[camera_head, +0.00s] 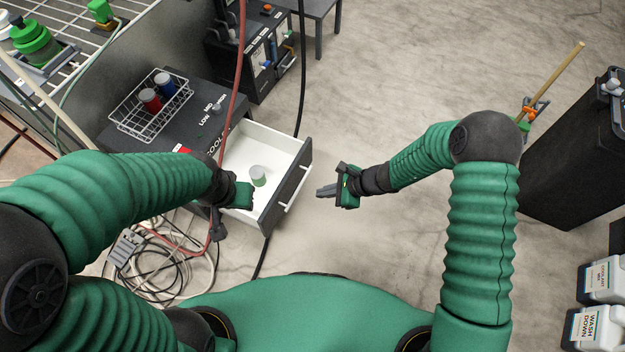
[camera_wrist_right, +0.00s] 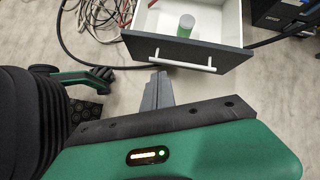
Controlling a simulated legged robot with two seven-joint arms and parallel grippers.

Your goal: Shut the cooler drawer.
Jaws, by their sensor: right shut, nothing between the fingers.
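The cooler (camera_head: 185,118) is a dark box at the left, marked COOLER. Its drawer (camera_head: 270,134) stands pulled out to the right, with a white inside, a dark front and a pale bar handle (camera_head: 297,187). A white and green container (camera_head: 258,175) stands in the drawer. In the right wrist view, the drawer front (camera_wrist_right: 205,53) and handle (camera_wrist_right: 182,63) lie just beyond my fingertips. My right gripper (camera_head: 326,191) is shut and empty, pointing at the drawer front and apart from it. My left gripper (camera_head: 220,226) is at the drawer's near side; its fingers are hard to make out.
A wire basket (camera_head: 152,106) with a red and a blue container sits on the cooler. Coiled cables (camera_head: 165,262) lie on the floor at lower left. The floor right of the drawer is clear. A black case (camera_head: 575,150) stands at right.

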